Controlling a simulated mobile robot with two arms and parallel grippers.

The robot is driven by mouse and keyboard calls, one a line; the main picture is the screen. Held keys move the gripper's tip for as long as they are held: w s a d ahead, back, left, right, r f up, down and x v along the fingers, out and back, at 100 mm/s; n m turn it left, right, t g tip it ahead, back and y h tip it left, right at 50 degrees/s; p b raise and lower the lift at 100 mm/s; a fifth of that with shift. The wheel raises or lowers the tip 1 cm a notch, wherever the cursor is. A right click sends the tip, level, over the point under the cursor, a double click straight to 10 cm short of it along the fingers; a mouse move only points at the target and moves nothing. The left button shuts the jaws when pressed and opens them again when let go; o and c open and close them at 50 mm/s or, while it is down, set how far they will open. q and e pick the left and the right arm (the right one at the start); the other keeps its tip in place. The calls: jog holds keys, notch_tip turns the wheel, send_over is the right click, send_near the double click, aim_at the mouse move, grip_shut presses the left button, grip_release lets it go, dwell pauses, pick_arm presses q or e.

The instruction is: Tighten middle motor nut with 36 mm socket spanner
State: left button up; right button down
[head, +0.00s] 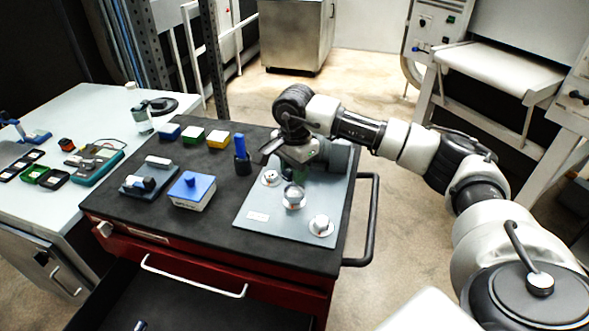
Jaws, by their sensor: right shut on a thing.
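The grey mounting plate (258,217) lies on the right end of the dark cart top. Three bright metal nut positions run along it: the far one (270,177), the middle one (293,196) and the near one (320,225). A shiny rounded metal piece, which looks like a socket, covers the middle position. My right gripper (287,163) is above and just behind the middle position, pointing down. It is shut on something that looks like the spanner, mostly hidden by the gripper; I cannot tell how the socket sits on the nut. My left gripper is out of view.
On the cart stand a blue-handled tool in a dark holder (241,155), a blue-topped box (192,190), a grey block holder (148,178) and several small coloured boxes. The cart's rail (373,218) edges the right side. An open drawer (190,290) juts out in front.

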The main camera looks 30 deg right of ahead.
jog(key=shift+f+b, duration=0.6)
jog(key=shift+f, duration=0.2)
